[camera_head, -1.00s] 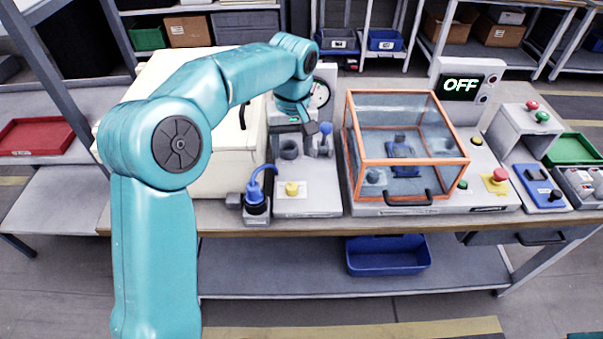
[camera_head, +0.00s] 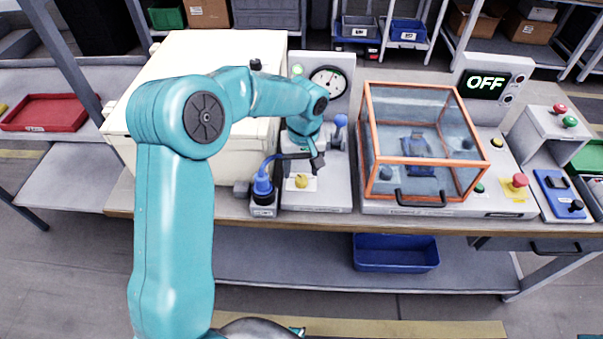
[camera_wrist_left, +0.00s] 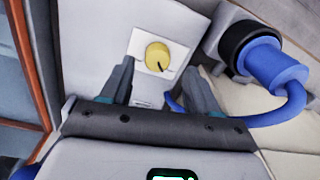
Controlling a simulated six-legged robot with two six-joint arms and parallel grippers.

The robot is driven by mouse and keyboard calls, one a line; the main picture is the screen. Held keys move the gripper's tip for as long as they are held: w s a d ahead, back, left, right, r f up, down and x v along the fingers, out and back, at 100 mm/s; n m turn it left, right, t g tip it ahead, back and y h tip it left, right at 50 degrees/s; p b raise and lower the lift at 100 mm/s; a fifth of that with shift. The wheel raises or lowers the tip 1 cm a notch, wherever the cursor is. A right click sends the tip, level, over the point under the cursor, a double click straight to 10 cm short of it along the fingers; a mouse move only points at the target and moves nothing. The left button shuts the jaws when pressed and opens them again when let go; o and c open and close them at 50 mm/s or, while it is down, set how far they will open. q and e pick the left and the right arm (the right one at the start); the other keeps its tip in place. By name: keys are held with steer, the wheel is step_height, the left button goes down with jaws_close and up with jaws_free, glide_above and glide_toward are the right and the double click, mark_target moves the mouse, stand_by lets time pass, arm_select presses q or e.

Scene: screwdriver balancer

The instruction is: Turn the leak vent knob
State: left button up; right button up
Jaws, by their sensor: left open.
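The knob is a round yellow dial with a dark pointer mark on a white plate of the grey panel; the yellow knob (camera_head: 301,181) shows in the head view and in the left wrist view (camera_wrist_left: 158,56). My left gripper (camera_head: 303,168) is over the panel, close to the knob. In the left wrist view its two fingers (camera_wrist_left: 163,78) are open and apart, with the knob beyond and between their tips. I see no contact with the knob. My right gripper is not in view.
A blue plug with a cable (camera_head: 263,186) stands left of the knob. A blue-ball lever (camera_head: 340,122) and a gauge (camera_head: 328,82) are behind. An orange-framed clear box (camera_head: 420,195) stands to the right, and a cream case (camera_head: 190,75) to the left.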

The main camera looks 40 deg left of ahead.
mark_target(302, 177)
arm_select(q)
steer(key=f, duration=0.3)
steer(key=shift+w+f, duration=0.2)
steer(key=shift+s, duration=0.15)
steer(key=c, duration=1)
steer(key=shift+c, duration=0.2)
